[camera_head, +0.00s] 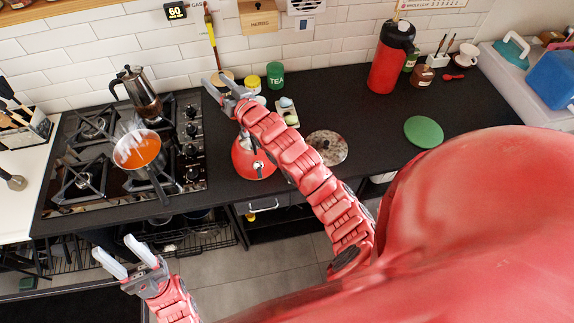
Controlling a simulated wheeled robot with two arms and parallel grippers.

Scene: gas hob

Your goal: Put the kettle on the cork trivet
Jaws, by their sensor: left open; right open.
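The red kettle (245,164) stands on the black worktop, right of the hob. My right forearm crosses in front of it and hides part of its top and right side. A tan round disc (223,76), possibly the cork trivet, lies near the back wall and is partly hidden by my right gripper. My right gripper (217,86) is open and empty, beyond the kettle and in front of this disc in the picture. My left gripper (122,255) is open and empty, low at the left, in front of the counter edge and away from the kettle.
The gas hob (72,160) bears a moka pot (140,92) and a pan of orange liquid (140,150). A speckled round lid or disc (327,147) and a green disc (424,131) lie to the right. Jars (275,76) and a red flask (390,58) stand behind.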

